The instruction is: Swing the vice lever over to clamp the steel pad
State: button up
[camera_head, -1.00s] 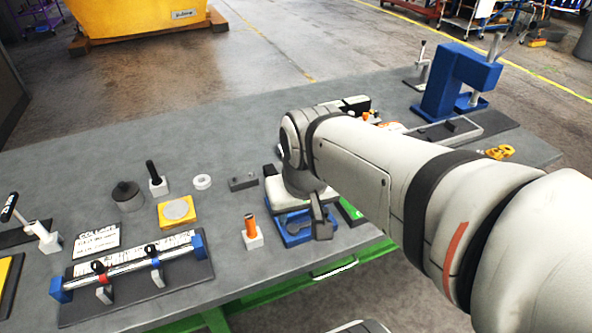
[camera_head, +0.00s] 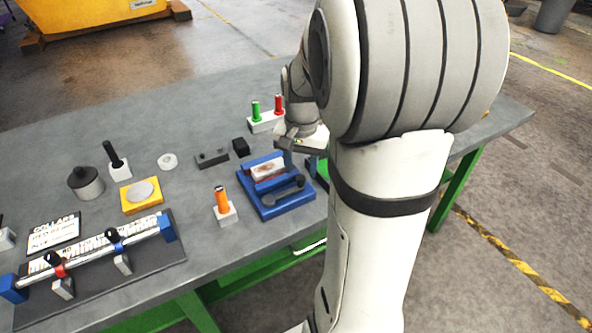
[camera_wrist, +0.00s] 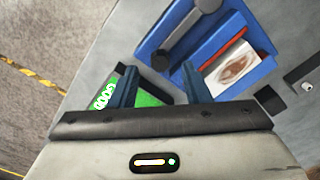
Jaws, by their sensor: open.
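The blue vice (camera_head: 270,208) sits near the table's front edge, and it also shows in the wrist view (camera_wrist: 252,78). Its dark grey lever (camera_head: 287,190) lies across the near side of the vice; in the wrist view the lever (camera_wrist: 182,40) runs diagonally, with its round knob end nearest my gripper. The steel pad (camera_wrist: 231,68) appears as a pale block with a brown stained face, and shows in the head view (camera_head: 268,169) at the vice's back part. My gripper (camera_wrist: 162,86) is open and empty, just right of the vice in the head view (camera_head: 301,163).
An orange-topped post (camera_head: 223,205) stands left of the vice. A holder with green and red handles (camera_head: 267,122) and a small black block (camera_head: 241,147) stand behind.

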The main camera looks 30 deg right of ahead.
jog(key=shift+f, duration=1.4)
jog(key=shift+c, duration=0.5)
grip_shut()
jog(key=shift+a, duration=0.1)
